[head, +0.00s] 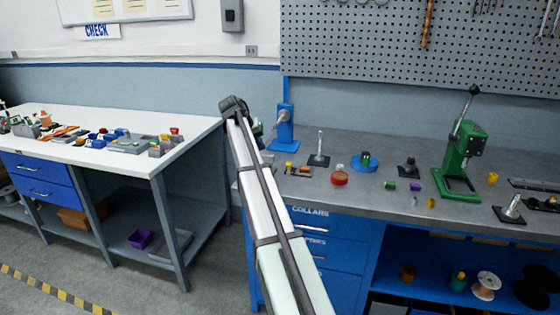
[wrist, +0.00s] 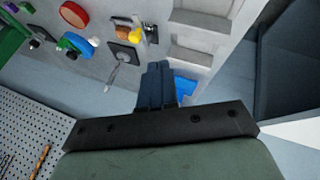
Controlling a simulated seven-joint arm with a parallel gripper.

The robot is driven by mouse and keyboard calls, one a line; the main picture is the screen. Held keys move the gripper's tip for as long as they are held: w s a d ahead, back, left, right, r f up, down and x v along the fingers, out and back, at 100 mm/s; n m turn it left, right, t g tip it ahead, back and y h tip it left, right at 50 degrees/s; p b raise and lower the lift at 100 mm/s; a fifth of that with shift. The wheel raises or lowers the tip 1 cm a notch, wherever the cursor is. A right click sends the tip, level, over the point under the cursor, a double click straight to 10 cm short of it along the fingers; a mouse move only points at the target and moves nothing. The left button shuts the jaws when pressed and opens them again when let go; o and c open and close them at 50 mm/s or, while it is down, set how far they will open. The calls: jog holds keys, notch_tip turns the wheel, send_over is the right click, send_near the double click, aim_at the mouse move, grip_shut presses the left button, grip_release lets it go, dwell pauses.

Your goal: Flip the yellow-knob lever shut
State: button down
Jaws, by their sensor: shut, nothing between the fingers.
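A small yellow knob (head: 289,165) shows on the grey bench in the head view, beside a small dark and orange fixture (head: 302,170). In the wrist view a yellow piece (wrist: 135,35) sits beside an orange cylinder and a small metal fixture (wrist: 150,31), near the top. I cannot tell the lever's position at this size. My gripper (wrist: 158,66) shows in the wrist view with its dark blue fingers together and empty. It is apart from the yellow piece, which lies beyond the fingertips and to the left. In the head view my arm hides the gripper's fingers.
A blue stand (head: 283,130) rises at the bench's back left. A black plate with an upright metal rod (head: 319,152) and a red round part (head: 339,178) are near the knob. A green press (head: 463,150) stands farther right. The bench's front strip (head: 400,215) is mostly clear.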

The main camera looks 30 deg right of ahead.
aim_at(289, 165)
jog(key=shift+d+f, duration=0.1)
jog(key=shift+f, duration=0.05)
jog(key=x, duration=1)
jog(key=shift+s+d, duration=0.6)
jog(key=shift+d, duration=0.4)
jog(key=shift+s+d+f, duration=0.2)
jog(key=shift+s+d, duration=0.1)
jog(key=shift+d, duration=0.4)
jog(key=shift+s+d+n, duration=0.1)
jog(key=shift+s+n, duration=0.1)
jog(key=shift+n, duration=0.1)
